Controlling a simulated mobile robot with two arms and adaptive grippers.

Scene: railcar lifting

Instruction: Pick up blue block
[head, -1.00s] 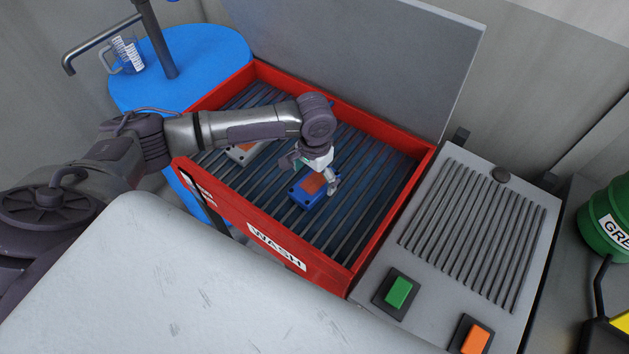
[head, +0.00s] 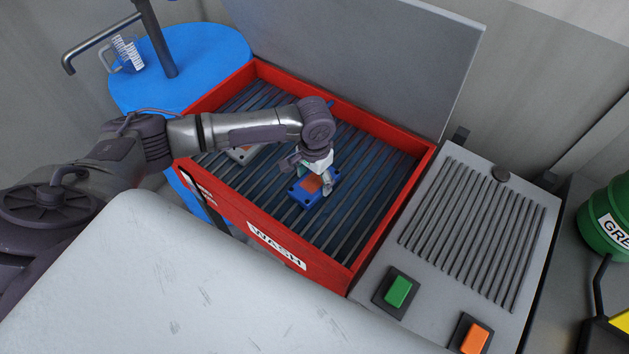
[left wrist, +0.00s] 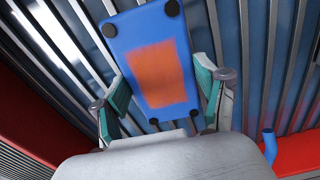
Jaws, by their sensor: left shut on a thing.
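The blue block (head: 302,197) has an orange patch on top and dark round corners. It is low at the slatted floor of the red wash bin (head: 334,272). My left gripper (head: 316,183) is over the block from above and shut on it. In the left wrist view the blue block (left wrist: 130,37) sits between the teal-padded fingers of my left gripper (left wrist: 163,92), near its lower end. I cannot tell if the block is clear of the slats. My right gripper is not in view.
A pale block (head: 243,154) lies in the bin, partly behind my left arm. The bin's red walls and the raised grey lid (head: 365,60) surround the area. A grey panel with a green button (head: 398,292) and an orange button (head: 475,341) is to the right.

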